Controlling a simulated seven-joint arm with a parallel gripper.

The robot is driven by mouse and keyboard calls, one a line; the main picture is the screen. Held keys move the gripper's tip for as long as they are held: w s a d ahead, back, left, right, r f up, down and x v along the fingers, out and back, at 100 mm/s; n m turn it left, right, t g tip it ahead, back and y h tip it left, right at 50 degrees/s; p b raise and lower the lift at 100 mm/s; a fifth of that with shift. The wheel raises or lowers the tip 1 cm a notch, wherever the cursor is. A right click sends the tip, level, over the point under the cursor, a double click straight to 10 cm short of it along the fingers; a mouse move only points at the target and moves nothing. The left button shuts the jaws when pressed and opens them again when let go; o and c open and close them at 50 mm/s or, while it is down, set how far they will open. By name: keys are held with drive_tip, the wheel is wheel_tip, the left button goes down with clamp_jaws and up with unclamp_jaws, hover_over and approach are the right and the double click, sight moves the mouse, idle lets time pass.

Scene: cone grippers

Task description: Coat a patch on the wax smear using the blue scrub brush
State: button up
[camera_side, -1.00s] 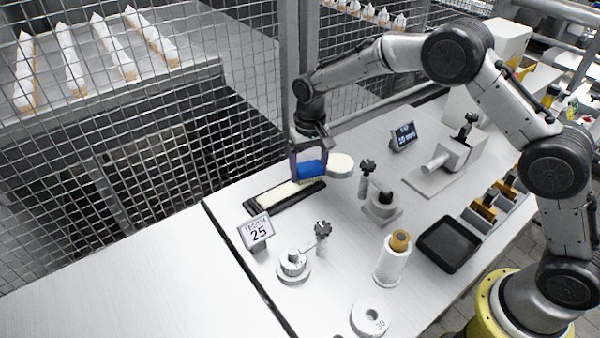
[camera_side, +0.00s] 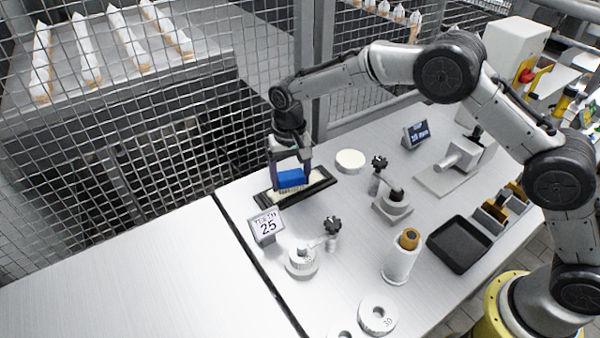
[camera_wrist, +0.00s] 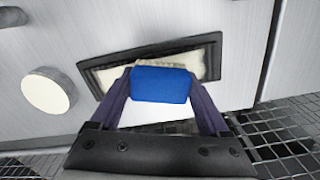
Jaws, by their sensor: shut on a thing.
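The blue scrub brush (camera_side: 291,179) is held between the two fingers of my gripper (camera_side: 291,174), bristles down, over a black-framed tray (camera_side: 322,180). In the wrist view the brush (camera_wrist: 161,85) sits between the purple-grey fingers (camera_wrist: 160,98), with a strip of pale bristles at its far edge. The cream wax smear (camera_wrist: 116,76) lies inside the tray (camera_wrist: 87,73) and shows on both sides of the brush. The bristles are at or just above the smear; contact is hidden by the brush body.
A round cream disc (camera_side: 351,161) lies right of the tray. A sign reading 25 (camera_side: 266,226) stands in front. Wire mesh fencing (camera_side: 130,150) runs behind the table.

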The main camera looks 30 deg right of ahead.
sight(269, 198)
drive_tip(key=shift+a, duration=2.8)
drive_tip(key=shift+a+r, duration=0.1)
drive_tip(key=shift+a, duration=0.1)
wheel_tip(269, 198, up, 8)
drive_tip(key=shift+d, duration=0.1)
